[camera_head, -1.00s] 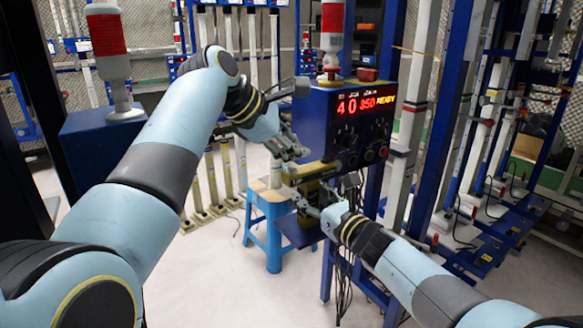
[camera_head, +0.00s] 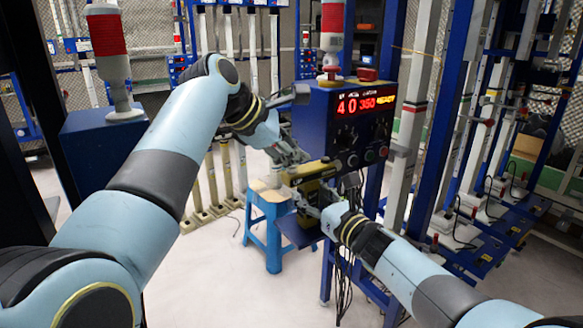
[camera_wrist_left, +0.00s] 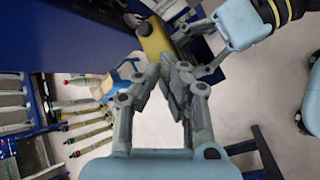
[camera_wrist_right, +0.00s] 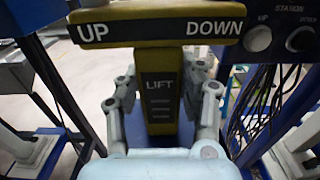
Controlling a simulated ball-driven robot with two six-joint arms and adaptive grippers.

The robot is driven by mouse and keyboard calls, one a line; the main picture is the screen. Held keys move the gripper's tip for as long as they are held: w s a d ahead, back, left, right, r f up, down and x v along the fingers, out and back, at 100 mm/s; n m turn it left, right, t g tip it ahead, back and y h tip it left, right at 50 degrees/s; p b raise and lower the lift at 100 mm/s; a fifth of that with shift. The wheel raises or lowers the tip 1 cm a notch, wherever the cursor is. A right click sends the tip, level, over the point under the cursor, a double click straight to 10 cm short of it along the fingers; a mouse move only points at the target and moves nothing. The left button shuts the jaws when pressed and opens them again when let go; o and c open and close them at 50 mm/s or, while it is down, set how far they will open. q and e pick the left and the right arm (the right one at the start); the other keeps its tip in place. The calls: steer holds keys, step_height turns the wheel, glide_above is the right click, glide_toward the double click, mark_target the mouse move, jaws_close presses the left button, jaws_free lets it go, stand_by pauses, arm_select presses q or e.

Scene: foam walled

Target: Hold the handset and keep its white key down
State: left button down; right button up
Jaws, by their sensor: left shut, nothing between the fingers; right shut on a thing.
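The yellow handset (camera_head: 318,171) with black faces is upright in front of the blue station box. In the right wrist view its body (camera_wrist_right: 160,100) reads LIFT, under a wide head marked UP and DOWN. My right gripper (camera_head: 305,203) is shut on the handset's lower body, one finger at each side. My left gripper (camera_head: 302,157) is shut and empty, its fingertips close to the handset's top at its left end. In the left wrist view the closed fingertips (camera_wrist_left: 174,66) are next to the yellow handset (camera_wrist_left: 158,40). I cannot make out the white key or tell contact.
The blue station box (camera_head: 340,122) with a red lit display stands just behind the handset. A blue stool (camera_head: 270,225) is below, left of it. Dark cables (camera_head: 345,270) hang beneath. Blue racks with pale columns (camera_head: 415,110) stand at right. The floor at front left is clear.

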mark_target(294, 169)
arm_select(q)
steer(key=shift+f, duration=0.5)
stand_by(1.2)
steer(key=shift+r, duration=0.15)
stand_by(0.6)
steer(key=shift+r, duration=0.9)
steer(key=shift+r, duration=2.5)
arm_select(e)
steer(key=o, duration=1.3)
